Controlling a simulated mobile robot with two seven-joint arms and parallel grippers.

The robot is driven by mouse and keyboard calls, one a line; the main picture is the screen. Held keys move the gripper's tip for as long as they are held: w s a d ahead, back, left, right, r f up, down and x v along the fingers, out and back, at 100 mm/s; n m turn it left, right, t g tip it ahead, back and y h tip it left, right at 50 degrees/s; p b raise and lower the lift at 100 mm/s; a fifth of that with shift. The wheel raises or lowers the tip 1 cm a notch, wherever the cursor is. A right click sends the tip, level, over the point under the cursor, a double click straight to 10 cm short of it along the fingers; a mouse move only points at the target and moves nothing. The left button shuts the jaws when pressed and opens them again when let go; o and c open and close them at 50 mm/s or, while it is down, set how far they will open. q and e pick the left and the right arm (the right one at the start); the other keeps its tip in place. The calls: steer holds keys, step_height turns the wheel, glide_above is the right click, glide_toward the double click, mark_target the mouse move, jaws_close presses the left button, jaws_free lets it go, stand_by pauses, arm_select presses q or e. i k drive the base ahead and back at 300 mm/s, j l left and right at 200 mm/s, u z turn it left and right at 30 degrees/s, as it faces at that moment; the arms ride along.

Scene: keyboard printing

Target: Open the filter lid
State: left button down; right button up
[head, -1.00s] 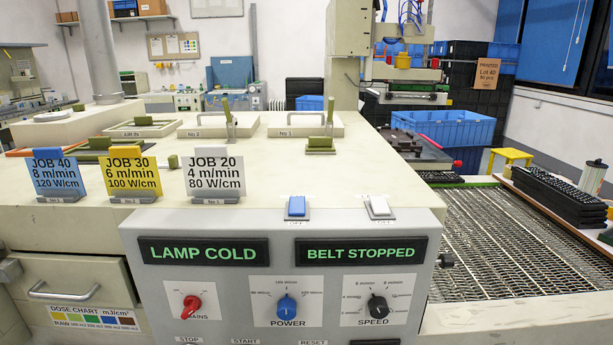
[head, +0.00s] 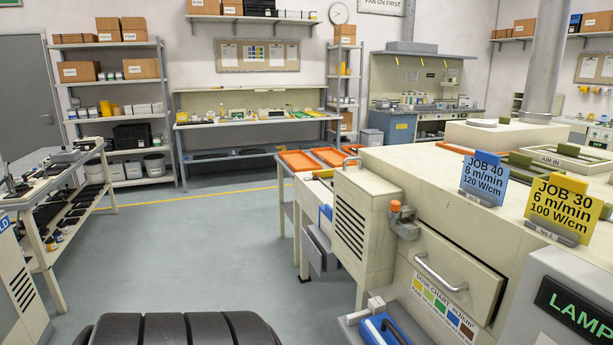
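A cream box with dark louvre slots (head: 350,220) is at the left end of the large cream machine (head: 440,185). No label here reads "filter", so I cannot tell for sure which part is the filter lid. The box's top looks closed. Neither of my grippers is in view.
A drawer with a curved handle (head: 440,272) is right of the box. A low shelf holds a blue and white item (head: 382,328). Orange trays (head: 298,160) lie behind the box. Clear grey floor (head: 200,245) lies left, with a tool cart (head: 60,215) beyond.

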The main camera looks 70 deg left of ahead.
mark_target(374, 185)
steer(key=u, duration=1.75)
steer(key=i+j+z, duration=0.5)
steer(key=j+z, duration=0.25)
steer(key=i+j+z, duration=0.2)
steer(key=j+z, duration=0.15)
